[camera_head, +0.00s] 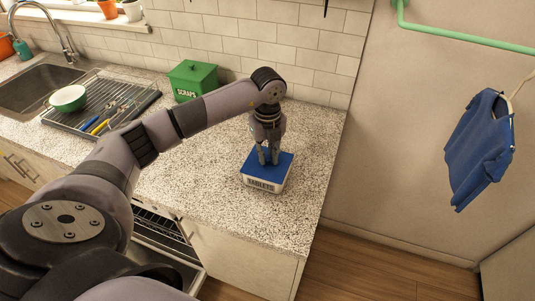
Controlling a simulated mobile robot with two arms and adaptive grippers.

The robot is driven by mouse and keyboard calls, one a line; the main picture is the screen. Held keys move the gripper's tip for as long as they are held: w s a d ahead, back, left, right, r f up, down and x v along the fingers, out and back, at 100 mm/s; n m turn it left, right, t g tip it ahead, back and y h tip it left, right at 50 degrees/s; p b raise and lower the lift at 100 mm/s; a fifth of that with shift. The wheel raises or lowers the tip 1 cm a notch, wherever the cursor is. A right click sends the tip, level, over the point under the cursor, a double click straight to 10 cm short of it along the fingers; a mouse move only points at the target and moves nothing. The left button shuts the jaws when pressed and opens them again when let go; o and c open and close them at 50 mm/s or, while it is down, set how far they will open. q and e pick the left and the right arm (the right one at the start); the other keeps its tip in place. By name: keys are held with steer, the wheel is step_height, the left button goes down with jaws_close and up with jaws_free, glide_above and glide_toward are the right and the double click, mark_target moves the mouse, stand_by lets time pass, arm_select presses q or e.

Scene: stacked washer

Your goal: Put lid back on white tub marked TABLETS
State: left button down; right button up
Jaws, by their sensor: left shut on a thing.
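The white tub (263,185) marked TABLETS stands on the speckled counter near its right end. The blue lid (282,164) lies over the top of the tub and covers its opening. From this view I cannot tell whether it is pressed fully down. My left gripper (268,160) comes down from above, its fingers shut on the lid near the middle of its top. What exactly the fingertips grip is too small to make out. My right gripper is not in view.
A green SCRAPS bin (193,82) stands at the back by the tiled wall. A drying rack (100,104) with a bowl and utensils sits beside the sink (45,86). An open appliance door (165,248) is below the counter. The counter around the tub is clear.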

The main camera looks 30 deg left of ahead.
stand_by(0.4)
arm_select(q)
steer(key=c, duration=1.4)
jaws_free()
steer(key=shift+c, duration=0.2)
steer(key=shift+o, duration=0.4)
steer(key=o, duration=0.4)
steer(key=shift+r+p, duration=2.4)
steer(key=shift+r, duration=1.15)
steer(key=shift+c, duration=0.2)
